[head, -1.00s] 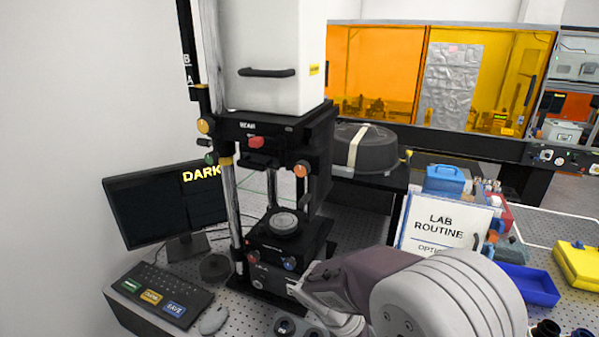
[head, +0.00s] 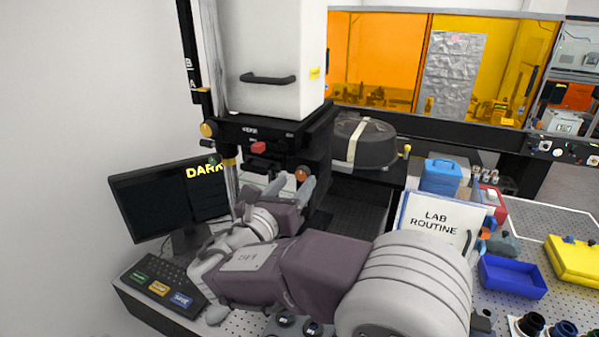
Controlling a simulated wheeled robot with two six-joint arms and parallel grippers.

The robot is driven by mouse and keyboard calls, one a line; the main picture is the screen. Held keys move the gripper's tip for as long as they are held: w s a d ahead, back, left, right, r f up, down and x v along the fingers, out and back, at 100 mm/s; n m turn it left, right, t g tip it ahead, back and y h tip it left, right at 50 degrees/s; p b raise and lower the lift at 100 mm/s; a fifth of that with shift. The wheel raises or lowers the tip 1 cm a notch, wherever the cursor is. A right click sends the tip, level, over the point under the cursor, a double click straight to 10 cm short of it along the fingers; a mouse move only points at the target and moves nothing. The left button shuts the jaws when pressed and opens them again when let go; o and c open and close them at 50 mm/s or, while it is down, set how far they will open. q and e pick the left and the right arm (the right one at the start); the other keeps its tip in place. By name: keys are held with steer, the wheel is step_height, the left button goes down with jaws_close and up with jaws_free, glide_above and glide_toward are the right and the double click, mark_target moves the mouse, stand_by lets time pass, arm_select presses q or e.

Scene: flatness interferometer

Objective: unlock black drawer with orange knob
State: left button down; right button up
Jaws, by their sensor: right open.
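The orange knob (head: 302,173) is on the front of a black block (head: 319,158), under the white instrument housing. I take this block as the black drawer, though its outline is hard to make out. My right gripper (head: 292,183) is open, its two fingers pointing up just below the knob. The right fingertip overlaps the knob's lower edge in the picture; I cannot tell whether they touch. My right wrist and forearm hide the lower stage of the instrument. My left gripper is not in view.
A red knob (head: 258,147) sits above left of the orange one. A monitor (head: 165,195) reading "DARK" and a keyboard (head: 165,283) stand left. A "LAB ROUTINE" sign (head: 435,222), a blue bin (head: 512,277) and a dark round cover (head: 372,145) are right.

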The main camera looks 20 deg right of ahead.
mark_target(301, 176)
steer(key=x, duration=0.2)
steer(key=shift+w+d+r+p, duration=0.15)
steer(key=shift+w+d+p, duration=0.05)
steer(key=shift+d+p, duration=0.15)
steer(key=shift+w+d, duration=0.25)
steer(key=shift+w, duration=0.05)
